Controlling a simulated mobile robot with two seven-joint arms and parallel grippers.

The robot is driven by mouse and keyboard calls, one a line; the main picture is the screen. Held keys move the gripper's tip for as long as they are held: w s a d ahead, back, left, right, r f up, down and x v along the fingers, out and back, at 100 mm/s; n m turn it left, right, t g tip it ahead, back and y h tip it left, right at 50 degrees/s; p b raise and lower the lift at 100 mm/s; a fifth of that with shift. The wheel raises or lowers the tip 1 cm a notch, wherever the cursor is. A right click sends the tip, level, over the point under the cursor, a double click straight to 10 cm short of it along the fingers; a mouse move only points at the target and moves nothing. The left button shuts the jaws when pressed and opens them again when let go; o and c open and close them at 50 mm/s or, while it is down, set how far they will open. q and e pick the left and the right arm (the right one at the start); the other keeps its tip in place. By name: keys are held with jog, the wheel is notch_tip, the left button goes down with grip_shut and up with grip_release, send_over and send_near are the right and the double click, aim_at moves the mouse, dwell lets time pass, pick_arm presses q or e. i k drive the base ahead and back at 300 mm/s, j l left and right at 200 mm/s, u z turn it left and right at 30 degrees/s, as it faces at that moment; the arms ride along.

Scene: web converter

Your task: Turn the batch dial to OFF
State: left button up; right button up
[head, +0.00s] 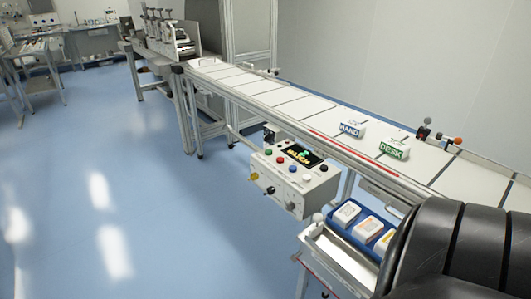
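A pale control box (296,180) hangs at the near side of the conveyor in the head view. Its dark display (302,154) shows yellow-green lettering, too small to read surely. Neither of my grippers is in view. A black segmented arm part, apparently mine, fills the lower right corner, right of the box and apart from it.
The conveyor (270,98) carries a block marked HAND (352,130) and one marked DESK (394,150). A blue tray (345,228) with several white blocks stands right of the control box, above a metal bin. The blue floor left of the box is clear.

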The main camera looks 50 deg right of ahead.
aim_at(290, 205)
jog(key=i+z, duration=0.4)
jog(key=i+j+z, duration=0.15)
jog(key=z, duration=0.2)
jog(key=i+j+z, duration=0.25)
jog(key=z, duration=0.15)
jog(key=i+j+z, duration=0.25)
jog(key=z, duration=0.15)
